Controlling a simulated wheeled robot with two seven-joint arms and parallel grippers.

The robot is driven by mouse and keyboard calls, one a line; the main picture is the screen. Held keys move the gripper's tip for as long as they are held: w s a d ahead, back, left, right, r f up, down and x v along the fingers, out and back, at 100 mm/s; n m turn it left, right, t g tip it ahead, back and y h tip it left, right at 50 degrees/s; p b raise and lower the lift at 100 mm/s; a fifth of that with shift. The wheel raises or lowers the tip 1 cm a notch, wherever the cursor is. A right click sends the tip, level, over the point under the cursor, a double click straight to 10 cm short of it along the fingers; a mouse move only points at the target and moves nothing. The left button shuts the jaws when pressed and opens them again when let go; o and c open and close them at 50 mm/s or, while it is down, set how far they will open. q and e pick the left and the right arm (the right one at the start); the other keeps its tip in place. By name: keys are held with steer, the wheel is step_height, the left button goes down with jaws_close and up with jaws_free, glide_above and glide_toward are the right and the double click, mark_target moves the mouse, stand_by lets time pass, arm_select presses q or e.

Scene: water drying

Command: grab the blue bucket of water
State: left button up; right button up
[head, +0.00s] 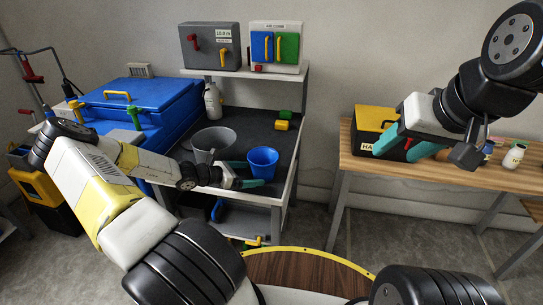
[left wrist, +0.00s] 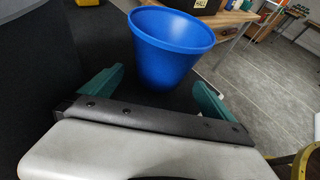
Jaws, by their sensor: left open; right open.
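The blue bucket (head: 263,163) stands upright on the dark-topped cart in the head view, near its right front edge. It also shows in the left wrist view (left wrist: 168,50), just ahead of my left gripper and roughly between its fingers. My left gripper (head: 250,174) is open, its teal fingers low beside the bucket; I cannot tell whether they touch it. The bucket's inside bottom is hidden, so I cannot see any water. My right gripper (head: 398,143) is open and raised at the right, in front of the wooden table.
A grey bucket (head: 213,141) stands left of the blue one, close to my left wrist. A white bottle (head: 212,103) and yellow and green blocks (head: 282,125) sit further back on the cart (head: 250,122). A wooden table (head: 452,170) with a black-and-yellow box (head: 375,118) is at the right.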

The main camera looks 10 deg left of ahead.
arm_select(q)
steer(key=shift+w+d, duration=0.25)
steer(key=shift+d, duration=0.05)
steer(key=x, duration=0.5)
steer(key=shift+w+d, duration=0.3)
steer(key=shift+c, duration=0.2)
steer(key=c, duration=1.4)
steer(key=shift+c, duration=0.6)
steer(key=shift+r, duration=0.15)
